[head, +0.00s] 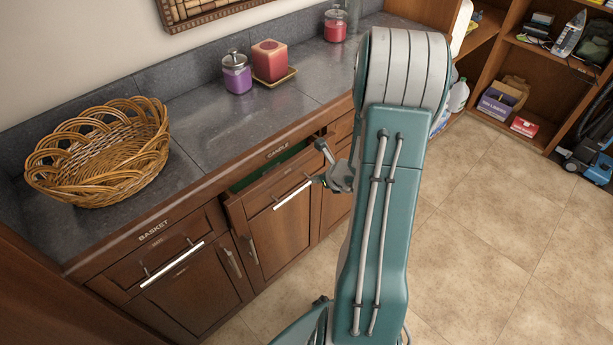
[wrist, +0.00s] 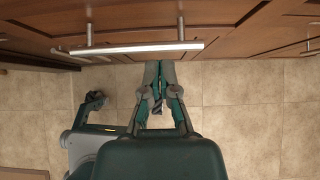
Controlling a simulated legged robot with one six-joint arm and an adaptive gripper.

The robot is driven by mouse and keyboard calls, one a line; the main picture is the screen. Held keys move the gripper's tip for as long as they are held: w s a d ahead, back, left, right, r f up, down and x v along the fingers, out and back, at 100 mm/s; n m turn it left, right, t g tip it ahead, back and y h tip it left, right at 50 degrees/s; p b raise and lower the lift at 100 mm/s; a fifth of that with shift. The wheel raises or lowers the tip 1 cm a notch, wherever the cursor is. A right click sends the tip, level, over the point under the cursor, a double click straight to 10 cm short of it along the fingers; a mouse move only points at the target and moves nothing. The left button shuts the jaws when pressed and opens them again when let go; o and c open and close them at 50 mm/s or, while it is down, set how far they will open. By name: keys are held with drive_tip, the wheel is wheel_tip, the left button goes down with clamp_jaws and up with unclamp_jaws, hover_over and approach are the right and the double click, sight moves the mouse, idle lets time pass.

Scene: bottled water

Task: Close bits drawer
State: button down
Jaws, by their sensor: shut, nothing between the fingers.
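A wooden drawer (head: 278,191) below the CANDLE label is pulled partly out, with a green interior showing along its top. Its front bears a silver bar handle (head: 292,195). The small lettering on the drawer fronts is too small to read. My gripper (head: 318,180) is by the right end of this drawer front, partly hidden behind my arm. In the wrist view my gripper (wrist: 158,66) is shut and empty, its fingertips close to a wooden front with a silver bar handle (wrist: 135,48). I cannot tell whether they touch it.
The drawer under the BASKET label (head: 165,262) is shut. A wicker basket (head: 105,155), a purple candle jar (head: 237,75) and a red candle (head: 269,60) stand on the grey counter (head: 215,130). Shelves (head: 545,70) stand at the back right. The tiled floor (head: 490,230) at right is clear.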

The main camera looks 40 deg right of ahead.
sight(298, 175)
drive_tip(key=x, duration=0.9)
drive_tip(key=shift+s, duration=0.1)
drive_tip(key=shift+w, duration=1.35)
drive_tip(key=shift+s+r, duration=0.1)
drive_tip(key=shift+r, duration=0.05)
